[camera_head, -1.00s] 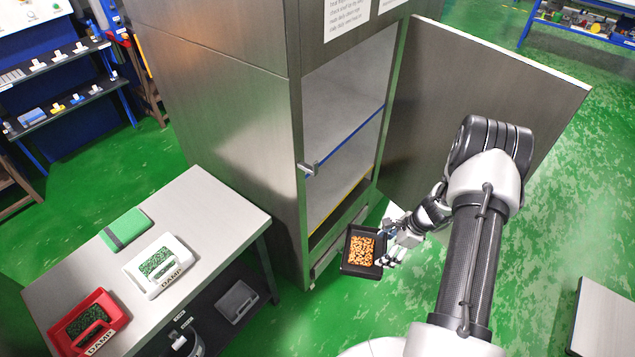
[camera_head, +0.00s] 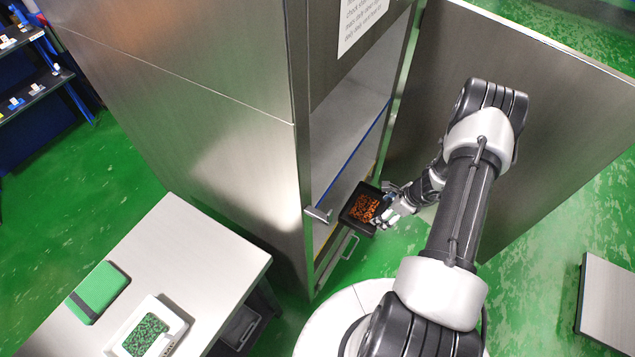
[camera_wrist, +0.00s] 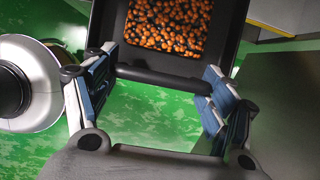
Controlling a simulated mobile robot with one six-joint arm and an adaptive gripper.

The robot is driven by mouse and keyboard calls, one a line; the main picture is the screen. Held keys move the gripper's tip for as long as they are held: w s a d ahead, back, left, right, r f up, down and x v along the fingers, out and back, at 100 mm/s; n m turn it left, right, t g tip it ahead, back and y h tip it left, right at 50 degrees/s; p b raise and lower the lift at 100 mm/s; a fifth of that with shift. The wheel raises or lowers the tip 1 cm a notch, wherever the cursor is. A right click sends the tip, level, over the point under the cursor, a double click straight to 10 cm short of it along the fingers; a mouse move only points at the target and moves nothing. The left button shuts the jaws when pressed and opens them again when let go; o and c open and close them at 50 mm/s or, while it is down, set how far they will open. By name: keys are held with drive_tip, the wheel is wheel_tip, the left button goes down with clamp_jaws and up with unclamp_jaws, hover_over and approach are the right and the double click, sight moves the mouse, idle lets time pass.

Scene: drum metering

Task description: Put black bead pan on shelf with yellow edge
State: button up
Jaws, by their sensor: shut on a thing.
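The black bead pan (camera_head: 362,207), filled with orange beads, is held at the cabinet's open front, near the yellow-edged shelf (camera_head: 330,240). My gripper (camera_head: 388,212) is shut on the pan's near side. In the wrist view the pan (camera_wrist: 232,30) is at the top, and its black handle bar (camera_wrist: 163,80) lies between the fingers of my gripper (camera_wrist: 155,90). The pan partly hides the yellow-edged shelf. I cannot tell whether the pan is inside the cabinet opening.
The metal cabinet (camera_head: 215,110) has its door (camera_head: 520,110) swung open to the right. A blue-edged shelf (camera_head: 345,165) is above the pan. A grey table (camera_head: 190,250) at lower left holds a green box (camera_head: 100,290) and a white pan (camera_head: 170,318).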

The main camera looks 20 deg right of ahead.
drive_tip(key=w+a+b, duration=0.2)
drive_tip(key=w+a, duration=0.9)
drive_tip(key=w, duration=0.3)
drive_tip(key=shift+s+d+f+b+x, duration=0.15)
drive_tip(key=shift+b+x, duration=0.25)
drive_tip(key=shift+x, duration=0.75)
drive_tip(key=shift+s+d+f+b+x, duration=0.2)
drive_tip(key=shift+b+x, duration=0.25)
drive_tip(key=shift+x, duration=0.65)
drive_tip(key=shift+s+d+r+b+x, duration=0.1)
drive_tip(key=shift+s+b+x, duration=0.25)
drive_tip(key=shift+x, duration=0.8)
drive_tip(key=shift+w, duration=0.1)
drive_tip(key=shift+f, duration=0.2)
drive_tip(key=o, duration=1.4)
drive_tip(key=shift+r, duration=0.1)
